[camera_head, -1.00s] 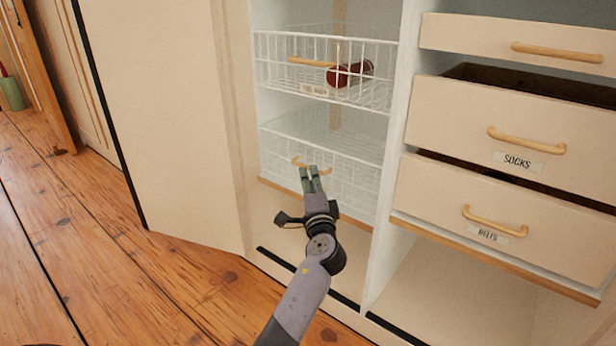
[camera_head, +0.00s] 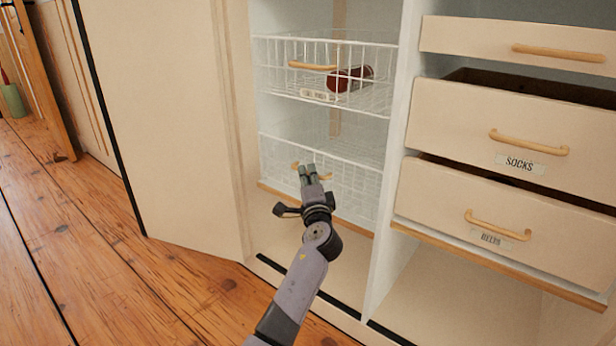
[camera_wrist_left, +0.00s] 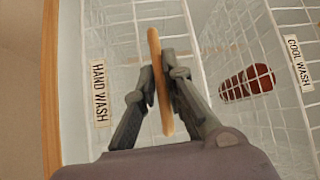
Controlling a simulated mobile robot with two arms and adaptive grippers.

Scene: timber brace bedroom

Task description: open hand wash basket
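The hand wash basket (camera_head: 350,190) is the lower white wire basket in the cupboard, and it appears pushed in. Its label reads HAND WASH (camera_wrist_left: 99,93) in the left wrist view. Its curved wooden handle (camera_wrist_left: 157,65) passes between the fingers of my left gripper (camera_wrist_left: 160,85). The fingers sit close on both sides of the handle and appear shut on it. In the head view my left gripper (camera_head: 307,172) is at the basket's front and covers the middle of the handle. My right gripper is not in view.
The cool wash basket (camera_head: 290,85) is above, holding a dark red item (camera_head: 350,79). The socks drawer (camera_head: 450,125) and the drawer below it (camera_head: 430,200) stand partly open on the right. An open door panel (camera_head: 165,120) stands on the left. Wooden floor (camera_head: 130,290) is clear.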

